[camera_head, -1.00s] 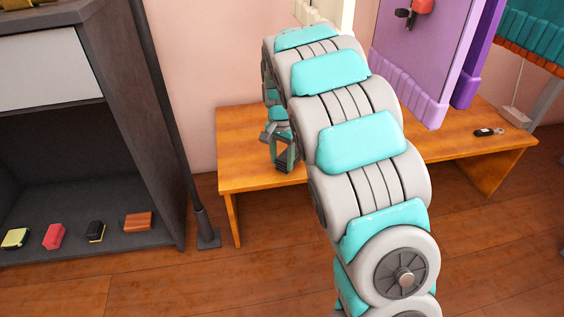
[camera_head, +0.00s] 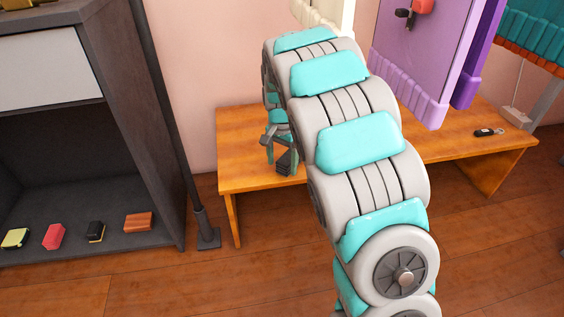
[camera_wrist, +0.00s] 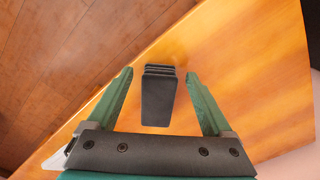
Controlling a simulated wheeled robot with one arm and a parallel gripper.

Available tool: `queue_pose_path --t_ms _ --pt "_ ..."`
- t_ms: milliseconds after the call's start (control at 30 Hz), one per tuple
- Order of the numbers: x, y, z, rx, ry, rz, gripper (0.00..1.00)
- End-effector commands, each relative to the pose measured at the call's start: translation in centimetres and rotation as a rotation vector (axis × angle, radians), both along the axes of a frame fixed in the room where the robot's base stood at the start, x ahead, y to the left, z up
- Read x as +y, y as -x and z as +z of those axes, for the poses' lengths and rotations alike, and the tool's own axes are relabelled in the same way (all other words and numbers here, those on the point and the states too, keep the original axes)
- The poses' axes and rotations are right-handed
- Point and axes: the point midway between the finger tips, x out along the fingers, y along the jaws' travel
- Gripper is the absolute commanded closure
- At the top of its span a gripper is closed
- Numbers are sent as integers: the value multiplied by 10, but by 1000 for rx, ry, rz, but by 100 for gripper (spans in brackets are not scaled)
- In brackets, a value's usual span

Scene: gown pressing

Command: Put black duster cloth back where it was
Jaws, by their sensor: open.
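The black duster cloth (camera_wrist: 158,100) looks like a small folded black block with layered edges. In the wrist view it lies between the two green fingers of my gripper (camera_wrist: 158,76), over the orange wooden bench (camera_wrist: 240,75). The gripper is open, with a gap on either side of the cloth. In the head view the cloth (camera_head: 285,164) shows small and dark below my gripper (camera_head: 278,146), near the bench's front left edge. My arm covers much of the bench's middle there. I cannot tell exactly how high the fingers are above the bench top.
A dark shelf unit (camera_head: 128,120) at left holds a yellow block (camera_head: 15,238), a red block (camera_head: 54,236), a black block (camera_head: 96,231) and a brown block (camera_head: 138,222). A dark pole (camera_head: 180,130) stands beside it. Purple panels (camera_head: 420,60) rise behind the bench's right part.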

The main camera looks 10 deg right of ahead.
Motion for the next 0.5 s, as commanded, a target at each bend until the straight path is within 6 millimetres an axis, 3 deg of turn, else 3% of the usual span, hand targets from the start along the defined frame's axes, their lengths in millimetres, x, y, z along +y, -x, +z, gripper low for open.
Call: queue_pose_path --t_ms 167,500 --pt "0 -2 22 -7 0 0 15" --pt "0 -1 90 -6 0 0 15"
